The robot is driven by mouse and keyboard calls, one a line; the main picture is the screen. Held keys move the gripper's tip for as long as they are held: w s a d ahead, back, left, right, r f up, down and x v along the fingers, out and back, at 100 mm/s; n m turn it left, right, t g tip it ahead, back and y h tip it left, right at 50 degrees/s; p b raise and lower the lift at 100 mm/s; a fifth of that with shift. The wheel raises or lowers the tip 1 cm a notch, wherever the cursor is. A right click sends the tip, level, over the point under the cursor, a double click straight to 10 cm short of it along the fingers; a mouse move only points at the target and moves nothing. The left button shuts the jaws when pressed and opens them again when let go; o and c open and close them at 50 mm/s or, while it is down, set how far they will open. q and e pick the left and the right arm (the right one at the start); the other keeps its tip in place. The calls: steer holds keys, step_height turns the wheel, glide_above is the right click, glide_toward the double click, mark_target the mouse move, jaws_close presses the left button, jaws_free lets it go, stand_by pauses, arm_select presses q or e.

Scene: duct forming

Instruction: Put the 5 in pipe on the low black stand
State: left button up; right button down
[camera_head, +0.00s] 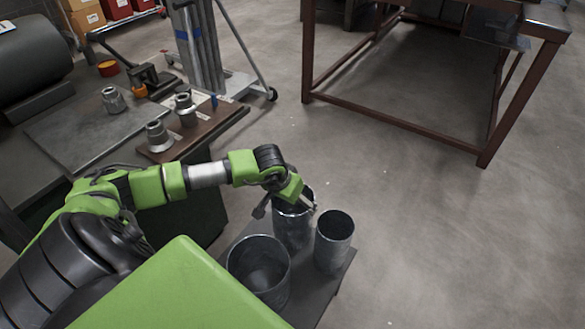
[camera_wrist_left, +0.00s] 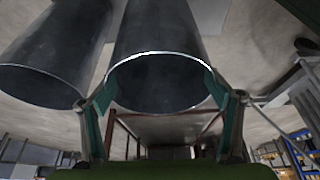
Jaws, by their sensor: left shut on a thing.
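Three open grey metal pipes show at the low black stand (camera_head: 340,278). My left gripper (camera_head: 288,205) is shut on the rim of the rear, middle-sized pipe (camera_head: 292,232), which looks like the 5 in pipe. I cannot tell whether its bottom touches the stand. A wider pipe (camera_head: 258,268) stands at the front left and a narrower pipe (camera_head: 333,240) at the right. In the left wrist view the fingers sit on both sides of the held pipe (camera_wrist_left: 158,75), and another pipe (camera_wrist_left: 50,60) is on the left. My right gripper is not in view.
A workbench (camera_head: 70,135) on the left carries several metal fittings (camera_head: 158,135), some on a brown board (camera_head: 205,130). A brown-framed table (camera_head: 400,125) stands at the back right. The floor (camera_head: 440,230) right of the stand is clear.

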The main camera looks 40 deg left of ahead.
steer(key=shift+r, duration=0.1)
arm_select(q)
steer(key=o, duration=1.4)
steer(key=shift+f, duration=0.1)
steer(key=shift+c, duration=0.2)
steer(key=o, duration=0.4)
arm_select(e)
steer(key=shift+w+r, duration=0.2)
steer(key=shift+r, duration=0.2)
arm_select(q)
steer(key=p+v, duration=0.1)
steer(key=v, duration=1.1)
steer(key=shift+p, duration=0.35)
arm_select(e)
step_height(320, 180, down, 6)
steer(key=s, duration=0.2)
arm_select(q)
steer(key=shift+d, duration=0.1)
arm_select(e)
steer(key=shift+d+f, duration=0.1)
